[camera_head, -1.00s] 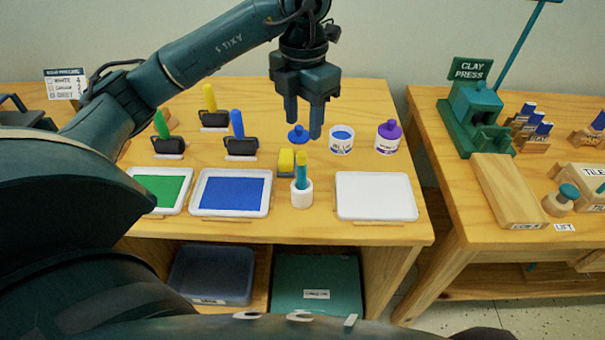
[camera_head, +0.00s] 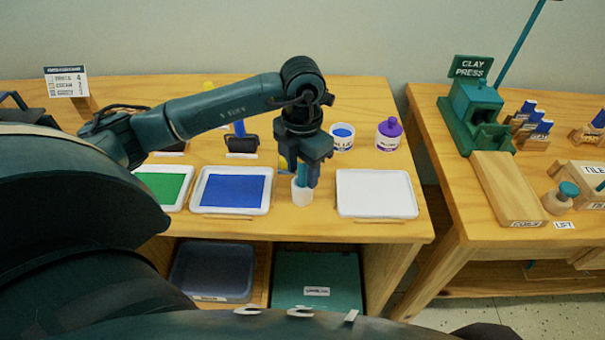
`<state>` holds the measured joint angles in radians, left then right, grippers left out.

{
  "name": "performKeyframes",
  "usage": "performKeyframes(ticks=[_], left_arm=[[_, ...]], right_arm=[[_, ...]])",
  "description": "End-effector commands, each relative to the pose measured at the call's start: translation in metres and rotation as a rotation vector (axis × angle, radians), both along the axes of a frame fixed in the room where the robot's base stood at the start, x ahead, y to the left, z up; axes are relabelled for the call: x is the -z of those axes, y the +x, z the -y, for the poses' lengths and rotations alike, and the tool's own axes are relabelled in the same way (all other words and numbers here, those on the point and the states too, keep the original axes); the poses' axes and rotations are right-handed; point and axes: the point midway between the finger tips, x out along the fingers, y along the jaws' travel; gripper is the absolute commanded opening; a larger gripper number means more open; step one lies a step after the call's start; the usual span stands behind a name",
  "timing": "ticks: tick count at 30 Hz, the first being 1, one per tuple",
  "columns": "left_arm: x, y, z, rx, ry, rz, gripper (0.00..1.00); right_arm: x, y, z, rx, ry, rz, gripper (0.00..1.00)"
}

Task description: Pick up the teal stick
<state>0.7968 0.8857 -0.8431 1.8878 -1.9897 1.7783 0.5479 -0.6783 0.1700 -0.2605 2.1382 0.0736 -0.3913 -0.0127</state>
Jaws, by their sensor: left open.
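The teal stick (camera_head: 301,173) stands upright in a small white cup (camera_head: 302,197) at the front of the wooden table, between the blue tray and the white tray. My left gripper (camera_head: 299,179) points down just above the cup. Its fingers are open, one on each side of the stick as seen here. The upper end of the stick is hidden by the gripper body. I cannot tell whether either finger touches the stick. My right gripper is not in view.
A blue paint tray (camera_head: 264,207) and a green one (camera_head: 162,186) lie left of the cup. A white tray (camera_head: 375,214) lies right. A second table (camera_head: 455,205) is at right, beyond a gap.

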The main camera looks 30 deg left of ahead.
Motion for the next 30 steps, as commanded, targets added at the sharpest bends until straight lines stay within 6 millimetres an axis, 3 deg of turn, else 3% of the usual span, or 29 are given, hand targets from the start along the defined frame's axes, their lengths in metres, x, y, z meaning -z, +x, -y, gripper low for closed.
performKeyframes(ticks=[5, 21, 30], left_arm=[[0.0001, 0.0002, 0.0001, 0.000, 0.000, 0.000, 0.43], [-0.0002, 0.0001, 0.0002, 0.000, 0.000, 0.000, 0.00], [-0.0021, 0.0005, 0.0002, 0.000, 0.000, 0.002, 0.00]], right_arm=[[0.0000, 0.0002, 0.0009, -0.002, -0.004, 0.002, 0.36], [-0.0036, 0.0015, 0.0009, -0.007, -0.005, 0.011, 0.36], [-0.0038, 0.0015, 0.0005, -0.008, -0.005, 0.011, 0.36]])
